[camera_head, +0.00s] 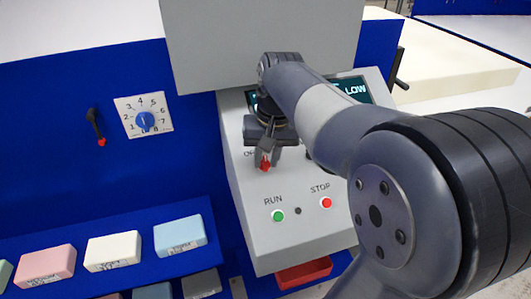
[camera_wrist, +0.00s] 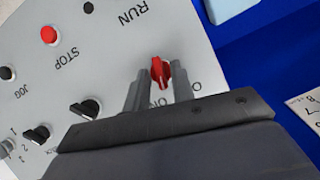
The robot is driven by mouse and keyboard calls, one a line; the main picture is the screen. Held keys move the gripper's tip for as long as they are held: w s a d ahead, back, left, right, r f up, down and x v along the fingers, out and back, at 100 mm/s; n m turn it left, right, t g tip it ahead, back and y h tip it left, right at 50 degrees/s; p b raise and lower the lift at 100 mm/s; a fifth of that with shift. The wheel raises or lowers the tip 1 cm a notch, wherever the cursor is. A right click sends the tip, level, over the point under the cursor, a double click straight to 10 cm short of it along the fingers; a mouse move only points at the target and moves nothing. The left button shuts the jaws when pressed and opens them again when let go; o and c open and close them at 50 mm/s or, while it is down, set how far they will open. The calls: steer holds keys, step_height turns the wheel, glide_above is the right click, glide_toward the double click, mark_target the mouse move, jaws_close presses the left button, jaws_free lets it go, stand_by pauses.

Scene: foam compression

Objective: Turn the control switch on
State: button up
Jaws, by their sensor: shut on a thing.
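The control switch (camera_head: 265,165) is a red knob on the grey control panel (camera_head: 240,215), to the upper left of the RUN button. It also shows in the wrist view (camera_wrist: 161,73), with "O" letters printed beside it, partly covered by my gripper. My gripper (camera_head: 264,158) is shut on the red switch, one finger on each side of it. In the wrist view the two grey fingertips (camera_wrist: 158,80) flank the knob. Which way the switch points is hard to tell, as the fingers hide part of it.
A green RUN button (camera_head: 278,216) and a red STOP button (camera_head: 326,202) sit below the switch. A display (camera_head: 354,90) reading "LOW" is behind my arm. A numbered dial (camera_head: 145,121) and a black lever are at left. Foam blocks (camera_head: 180,234) lie on the blue shelf.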

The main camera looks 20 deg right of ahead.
steer(key=m, duration=0.1)
steer(key=m+y, duration=0.1)
steer(key=m, duration=0.1)
steer(key=m+t+y, duration=0.1)
steer(key=m, duration=0.1)
steer(key=shift+s+d, duration=0.1)
steer(key=shift+d, duration=0.15)
stand_by(0.3)
steer(key=o, duration=0.7)
steer(key=shift+c, duration=0.2)
steer(key=v, duration=1)
steer(key=shift+d+r, duration=0.2)
steer(key=shift+r, duration=0.1)
steer(key=shift+s, duration=0.1)
